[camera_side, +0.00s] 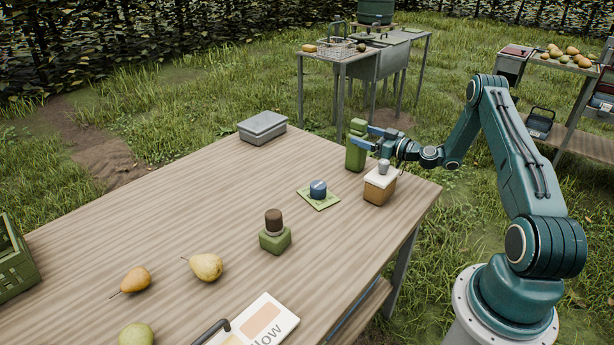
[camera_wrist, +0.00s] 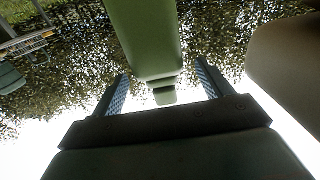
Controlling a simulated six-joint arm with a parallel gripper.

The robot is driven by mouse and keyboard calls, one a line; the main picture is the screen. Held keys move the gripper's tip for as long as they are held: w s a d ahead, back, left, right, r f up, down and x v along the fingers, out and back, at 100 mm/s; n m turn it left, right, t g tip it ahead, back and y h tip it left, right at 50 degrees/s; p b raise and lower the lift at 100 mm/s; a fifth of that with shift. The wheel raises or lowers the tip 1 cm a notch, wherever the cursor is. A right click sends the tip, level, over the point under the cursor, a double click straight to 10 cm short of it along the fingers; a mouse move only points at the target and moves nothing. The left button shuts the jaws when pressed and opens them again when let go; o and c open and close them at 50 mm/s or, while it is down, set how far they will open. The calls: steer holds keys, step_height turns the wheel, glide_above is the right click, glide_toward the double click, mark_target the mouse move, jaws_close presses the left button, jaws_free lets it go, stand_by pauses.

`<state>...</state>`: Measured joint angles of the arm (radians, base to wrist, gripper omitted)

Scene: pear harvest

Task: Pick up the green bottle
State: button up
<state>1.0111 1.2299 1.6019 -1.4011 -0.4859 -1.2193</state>
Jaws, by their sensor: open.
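The green bottle (camera_side: 355,156) stands upright near the far right edge of the wooden table (camera_side: 190,215). My gripper (camera_side: 368,137) reaches in from the right at the bottle's upper part. In the wrist view, the green bottle (camera_wrist: 146,40) rises between the two spread fingers of my gripper (camera_wrist: 160,78), with a gap visible on each side. The jaws are open. Whether a finger touches the bottle is not clear.
An orange-brown box with a white top (camera_side: 380,184) stands close to the gripper. A blue-topped jar (camera_side: 318,189) sits on a green mat.

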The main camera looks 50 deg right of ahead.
mark_target(353, 130)
steer(key=shift+w+a, duration=0.15)
steer(key=shift+w, duration=2.35)
steer(key=shift+r, duration=0.1)
jaws_close()
steer(key=shift+r, duration=0.15)
step_height(353, 130, up, 20)
